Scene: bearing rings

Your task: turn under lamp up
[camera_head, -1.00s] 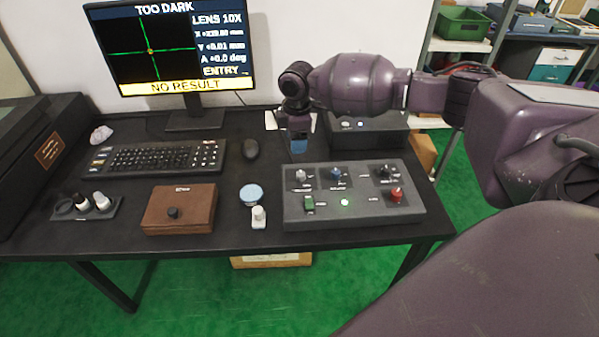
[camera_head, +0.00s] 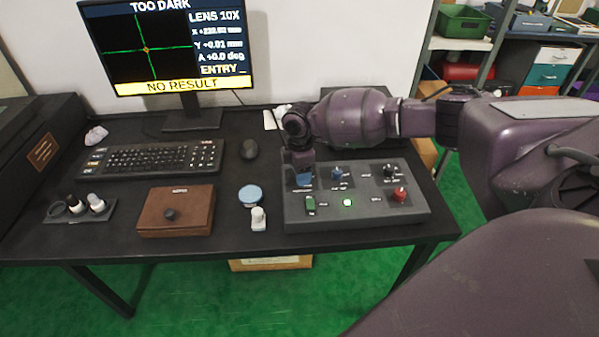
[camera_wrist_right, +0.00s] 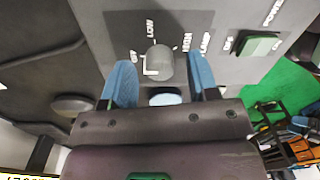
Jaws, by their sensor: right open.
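A grey control panel (camera_head: 415,214) lies on the desk. Its grey lamp knob (camera_wrist_right: 160,62) is ringed by white labels that look like OFF, LOW, HIGH and LAMP in the right wrist view. My right gripper (camera_head: 303,178) is at the panel's back left and hides this knob in the head view. In the right wrist view the open blue-tipped fingers (camera_wrist_right: 161,78) stand on either side of the knob, with gaps visible. The exact knob setting is hard to tell. The monitor (camera_head: 168,50) reads TOO DARK and NO RESULT. My left gripper is not in view.
A blue knob (camera_head: 337,172), black knob (camera_head: 389,171), red button (camera_head: 400,194) and green switch (camera_head: 310,203) share the panel. A white-topped bottle (camera_head: 258,217), blue disc (camera_head: 251,195) and brown box (camera_head: 176,221) stand left of it.

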